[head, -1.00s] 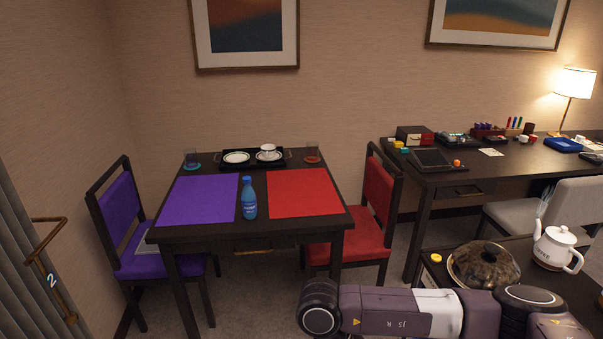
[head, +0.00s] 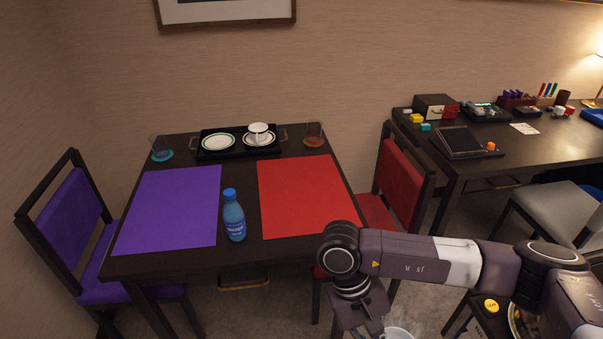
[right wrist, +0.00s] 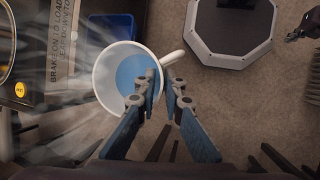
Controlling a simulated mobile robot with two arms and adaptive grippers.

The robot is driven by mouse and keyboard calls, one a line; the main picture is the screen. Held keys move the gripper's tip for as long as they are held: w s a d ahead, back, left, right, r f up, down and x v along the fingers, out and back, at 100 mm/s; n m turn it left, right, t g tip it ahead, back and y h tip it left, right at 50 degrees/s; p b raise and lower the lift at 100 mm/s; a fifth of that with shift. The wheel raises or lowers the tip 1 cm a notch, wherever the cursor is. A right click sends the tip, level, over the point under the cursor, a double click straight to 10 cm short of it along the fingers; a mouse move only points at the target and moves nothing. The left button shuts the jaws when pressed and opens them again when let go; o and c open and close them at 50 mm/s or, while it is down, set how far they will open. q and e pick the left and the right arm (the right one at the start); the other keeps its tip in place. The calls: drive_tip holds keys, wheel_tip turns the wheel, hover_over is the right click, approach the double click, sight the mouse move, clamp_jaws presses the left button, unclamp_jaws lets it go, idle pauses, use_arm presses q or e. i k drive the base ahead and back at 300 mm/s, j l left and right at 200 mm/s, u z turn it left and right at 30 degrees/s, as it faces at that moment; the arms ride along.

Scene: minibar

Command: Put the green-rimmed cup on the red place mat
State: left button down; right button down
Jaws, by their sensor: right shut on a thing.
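My right gripper (right wrist: 163,90) is shut on a white cup (right wrist: 101,82) at its wall near the handle. The cup's inside looks blue in the right wrist view; I cannot make out a green rim. In the head view, only a bit of this cup (head: 398,333) shows at the bottom edge, below my right gripper (head: 376,330). The red place mat (head: 300,195) lies flat and bare on the dark table, up and left of the gripper. What seems to be my left gripper (right wrist: 296,36) is at the right wrist view's upper right corner, too small to judge.
A blue bottle (head: 234,218) stands between the red mat and the purple mat (head: 170,208). A tray (head: 205,153) with a plate, a saucer and another white cup (head: 258,131) is at the back, between two glasses. A red chair (head: 403,180) stands at the table's right side.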

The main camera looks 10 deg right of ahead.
sight(308, 209)
drive_tip(key=i+l+u, duration=0.3)
drive_tip(key=i+l, duration=0.25)
drive_tip(key=i, duration=0.15)
drive_tip(key=i+l+u, duration=0.25)
drive_tip(key=i+l, duration=0.35)
